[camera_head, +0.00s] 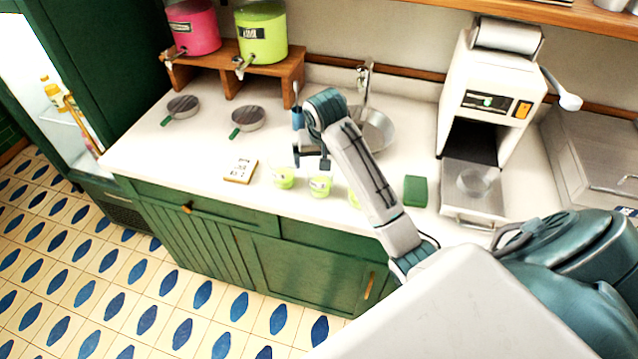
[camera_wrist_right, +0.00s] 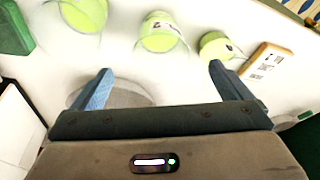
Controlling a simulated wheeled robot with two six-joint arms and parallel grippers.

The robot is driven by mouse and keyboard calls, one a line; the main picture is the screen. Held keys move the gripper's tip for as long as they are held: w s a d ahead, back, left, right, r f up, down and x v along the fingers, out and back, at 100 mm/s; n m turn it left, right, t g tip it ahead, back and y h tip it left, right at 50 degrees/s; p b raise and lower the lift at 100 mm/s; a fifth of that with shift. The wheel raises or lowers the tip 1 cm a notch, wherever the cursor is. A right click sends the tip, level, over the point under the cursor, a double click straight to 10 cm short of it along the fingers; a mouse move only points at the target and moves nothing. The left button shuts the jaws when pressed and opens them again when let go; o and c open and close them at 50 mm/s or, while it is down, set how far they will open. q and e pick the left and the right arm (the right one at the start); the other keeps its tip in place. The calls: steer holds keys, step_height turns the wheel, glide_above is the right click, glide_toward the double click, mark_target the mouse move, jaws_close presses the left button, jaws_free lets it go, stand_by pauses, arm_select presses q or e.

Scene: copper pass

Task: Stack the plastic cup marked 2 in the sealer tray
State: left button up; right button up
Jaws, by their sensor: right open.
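Three clear plastic cups with green contents stand in a row on the counter: the left cup (camera_head: 283,178), the middle cup (camera_head: 320,187) and the right cup (camera_head: 353,199), partly hidden by my right arm. In the right wrist view the middle cup (camera_wrist_right: 160,36) carries a label; I cannot read which cup is marked 2. The sealer (camera_head: 490,100) stands at the right with its tray (camera_head: 472,208) out; a clear cup (camera_head: 474,181) sits in it. My right gripper (camera_head: 311,164) is open and empty, above and behind the cups. My left gripper is not in view.
A small sign card (camera_head: 240,171) lies left of the cups, and a green block (camera_head: 415,191) lies right of them. The sink with its tap (camera_head: 364,85) is behind. Two round pans (camera_head: 248,120) and drink dispensers (camera_head: 262,35) are at the back left.

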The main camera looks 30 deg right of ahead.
mark_target(321, 173)
steer(key=p+x, duration=0.4)
steer(key=x, duration=0.2)
steer(key=shift+w+f, duration=0.1)
steer(key=shift+f, duration=0.2)
steer(key=shift+w+d+f, duration=0.1)
steer(key=shift+w+f, duration=0.05)
steer(key=shift+f, duration=0.5)
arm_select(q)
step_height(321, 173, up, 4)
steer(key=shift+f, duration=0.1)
arm_select(e)
steer(key=c, duration=1.1)
steer(key=shift+o, duration=0.2)
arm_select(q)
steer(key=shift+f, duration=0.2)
arm_select(e)
steer(key=shift+r, duration=0.2)
